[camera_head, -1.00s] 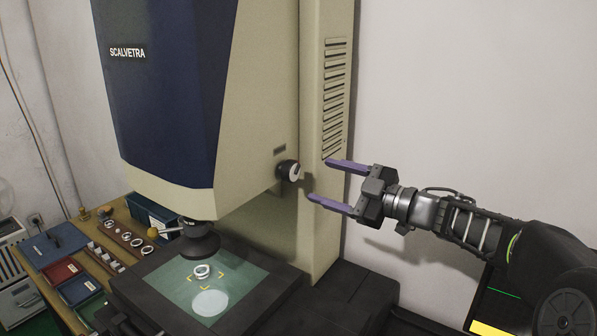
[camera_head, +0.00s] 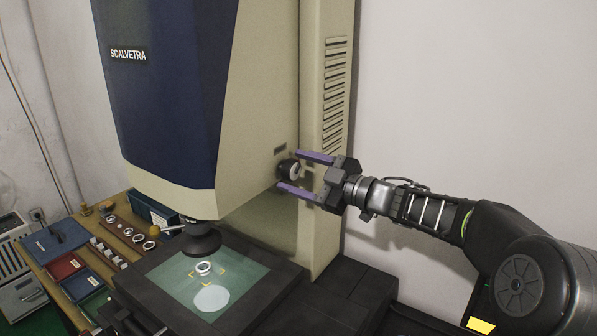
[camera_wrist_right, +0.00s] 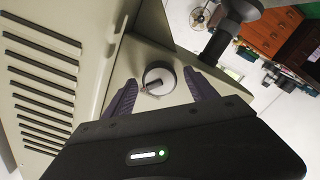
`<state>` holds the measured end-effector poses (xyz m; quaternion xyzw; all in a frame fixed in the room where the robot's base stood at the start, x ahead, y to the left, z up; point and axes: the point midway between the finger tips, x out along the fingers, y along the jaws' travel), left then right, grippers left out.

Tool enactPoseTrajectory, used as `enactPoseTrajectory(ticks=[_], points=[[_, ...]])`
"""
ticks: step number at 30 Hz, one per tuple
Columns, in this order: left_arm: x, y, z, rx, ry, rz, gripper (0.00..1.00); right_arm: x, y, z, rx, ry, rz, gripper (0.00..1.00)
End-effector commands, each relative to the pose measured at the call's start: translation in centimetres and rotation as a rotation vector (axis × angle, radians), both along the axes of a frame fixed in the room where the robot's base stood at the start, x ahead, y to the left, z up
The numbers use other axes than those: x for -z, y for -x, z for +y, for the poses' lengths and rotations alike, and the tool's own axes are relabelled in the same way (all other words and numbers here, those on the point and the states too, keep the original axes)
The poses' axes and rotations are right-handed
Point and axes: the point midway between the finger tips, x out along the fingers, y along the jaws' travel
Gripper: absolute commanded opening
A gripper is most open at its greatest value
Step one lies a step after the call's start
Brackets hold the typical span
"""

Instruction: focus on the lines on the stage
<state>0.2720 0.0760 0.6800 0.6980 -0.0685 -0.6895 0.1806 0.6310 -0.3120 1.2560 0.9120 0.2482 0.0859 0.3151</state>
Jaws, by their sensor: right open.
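The focus knob (camera_head: 289,168), dark with a pale face, sticks out of the side of the beige and blue measuring machine (camera_head: 165,100). My right gripper (camera_head: 290,172) is open, with its purple fingers pointing left at the knob, one above and one below it. In the right wrist view the knob (camera_wrist_right: 159,78) lies between the two fingers, with gaps on both sides. The stage (camera_head: 238,274) carries a green glass plate with yellow corner marks, a bearing ring (camera_head: 204,268) and a bright light disc. My left gripper is not in view.
A wooden bench (camera_head: 133,221) at the left holds several rings, a blue tray (camera_head: 57,241) and a red tray (camera_head: 64,267). The vented column (camera_head: 334,95) stands behind my right gripper. The wall at the right is bare.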

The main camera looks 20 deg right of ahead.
Motion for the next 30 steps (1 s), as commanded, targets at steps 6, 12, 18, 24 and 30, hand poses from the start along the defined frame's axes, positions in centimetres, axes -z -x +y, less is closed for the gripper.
enactPoseTrajectory(ticks=[6,12,18,24,30], points=[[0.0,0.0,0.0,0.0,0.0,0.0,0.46,0.01,0.02,0.0,0.0,0.0,0.0,0.5],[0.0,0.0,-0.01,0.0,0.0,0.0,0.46,0.01,0.03,-0.01,0.0,0.0,0.0,0.34],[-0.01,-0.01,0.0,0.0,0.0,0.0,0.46,0.01,0.03,0.0,-0.001,0.0,0.001,0.17],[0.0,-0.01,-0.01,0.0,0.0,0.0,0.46,0.01,0.03,0.0,-0.001,0.0,0.001,0.04],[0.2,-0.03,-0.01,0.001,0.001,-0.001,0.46,0.08,0.04,0.01,-0.001,0.013,-0.007,0.04]])
